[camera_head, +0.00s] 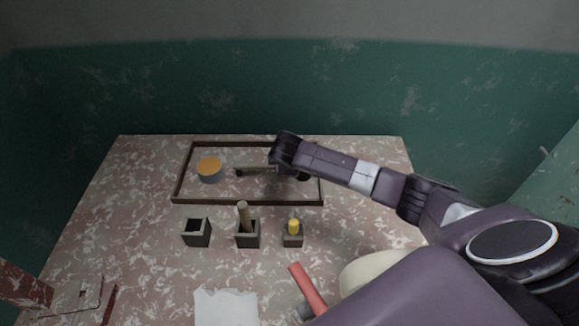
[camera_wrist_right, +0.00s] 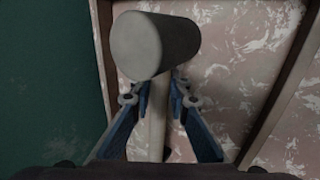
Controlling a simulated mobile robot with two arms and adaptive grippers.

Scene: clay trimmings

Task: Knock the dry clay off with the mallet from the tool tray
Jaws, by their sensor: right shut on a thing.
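My right gripper (camera_wrist_right: 160,98) is shut on the handle (camera_wrist_right: 157,125) of the mallet. The mallet's thick grey cylindrical head (camera_wrist_right: 157,45) stands out above the fingers in the right wrist view. In the head view my right arm reaches across to the tool tray (camera_head: 177,184), a dark-rimmed rectangle. A slim grey-brown rod (camera_head: 255,170), apparently part of the mallet, shows left of the wrist over the tray; the fingers are hidden there. I cannot make out any dry clay. A cream rounded thing (camera_head: 365,271) is partly hidden behind my arm. My left gripper is not in view.
A grey round pot with an orange top (camera_head: 209,168) is in the tray. In front stand an empty square holder (camera_head: 197,238), one with a wooden peg (camera_head: 245,214) and one with a yellow piece (camera_head: 293,226). A red bar (camera_head: 307,288) and white sheet (camera_head: 225,308) lie nearer.

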